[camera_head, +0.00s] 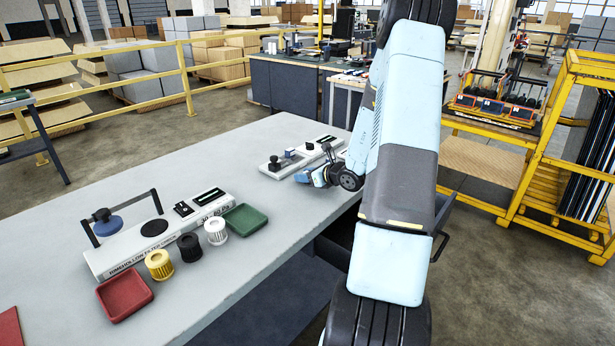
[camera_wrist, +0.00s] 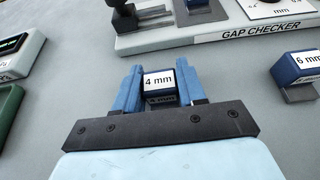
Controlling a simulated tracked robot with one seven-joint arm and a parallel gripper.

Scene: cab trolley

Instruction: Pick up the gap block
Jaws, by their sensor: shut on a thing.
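The gap block (camera_wrist: 159,80), a small dark blue block with a white "4 mm" label, sits between the two blue fingers of my gripper (camera_wrist: 158,86) in the wrist view. The fingers are shut on its sides. A second label shows on its near side. I cannot tell whether it touches the table. In the head view my gripper (camera_head: 312,177) is low at the far end of the grey table, just in front of the gap checker (camera_head: 283,162); the block cannot be made out there. The gap checker (camera_wrist: 225,40) lies ahead in the wrist view.
A blue "6 mm" block (camera_wrist: 302,68) on a grey foot stands to the right. A green tray (camera_wrist: 8,108) edge is at the left. In the head view, a filter tester (camera_head: 128,262), several filters, a green tray (camera_head: 246,219) and a red tray (camera_head: 124,294) occupy the near table.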

